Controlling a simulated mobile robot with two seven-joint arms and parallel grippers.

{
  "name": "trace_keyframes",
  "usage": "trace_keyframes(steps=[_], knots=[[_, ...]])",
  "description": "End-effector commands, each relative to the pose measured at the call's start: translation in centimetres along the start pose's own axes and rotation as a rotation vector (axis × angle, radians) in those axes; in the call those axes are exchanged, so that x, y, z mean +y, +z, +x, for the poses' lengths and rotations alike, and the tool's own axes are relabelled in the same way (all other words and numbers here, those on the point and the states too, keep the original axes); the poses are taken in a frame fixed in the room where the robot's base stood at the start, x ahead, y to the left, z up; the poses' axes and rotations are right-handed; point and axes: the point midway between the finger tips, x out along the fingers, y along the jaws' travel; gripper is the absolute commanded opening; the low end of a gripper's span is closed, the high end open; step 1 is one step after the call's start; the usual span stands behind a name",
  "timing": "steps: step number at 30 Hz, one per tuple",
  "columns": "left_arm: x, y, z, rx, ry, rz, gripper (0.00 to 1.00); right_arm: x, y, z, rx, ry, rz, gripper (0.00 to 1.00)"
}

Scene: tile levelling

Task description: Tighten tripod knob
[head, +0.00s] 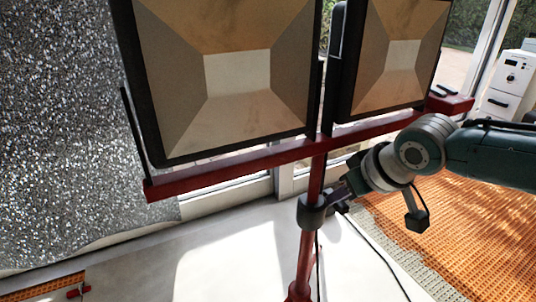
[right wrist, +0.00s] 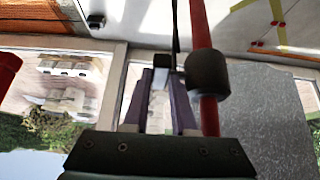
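The red tripod pole (head: 315,178) stands upright with a black collar (head: 312,212) around it, which also shows in the right wrist view (right wrist: 207,73). The small black tripod knob (right wrist: 163,62) sticks out sideways from this collar. My right gripper (head: 338,198) reaches in from the right at collar height. In the right wrist view its two purple fingers (right wrist: 162,75) stand on either side of the knob, with the tips closed up against it. The gripper hides most of the knob in the head view. My left gripper is in neither view.
Two large square work lamps (head: 237,72) (head: 392,55) hang on a red crossbar (head: 235,172) above my right gripper. A dark cable (head: 376,254) runs down to the pale floor. Orange tile-patterned flooring (head: 465,225) lies at right, and a speckled grey panel (head: 65,130) stands at left.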

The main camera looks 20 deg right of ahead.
Motion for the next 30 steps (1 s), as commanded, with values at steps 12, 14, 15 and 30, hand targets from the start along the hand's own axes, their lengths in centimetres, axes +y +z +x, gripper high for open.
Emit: trace_keyframes(steps=[12,14,15,30], knots=[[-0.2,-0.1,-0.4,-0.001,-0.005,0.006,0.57,0.0,0.0,-0.4,-0.002,0.001,0.0,0.38],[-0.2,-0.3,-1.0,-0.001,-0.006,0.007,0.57,0.0,-0.1,-1.2,-0.001,0.001,0.0,0.38],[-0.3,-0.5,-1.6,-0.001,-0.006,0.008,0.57,0.1,-0.2,-1.9,-0.002,0.001,-0.001,0.38],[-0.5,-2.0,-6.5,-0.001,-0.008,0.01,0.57,0.0,0.1,-9.7,-0.005,0.001,0.0,0.38]])
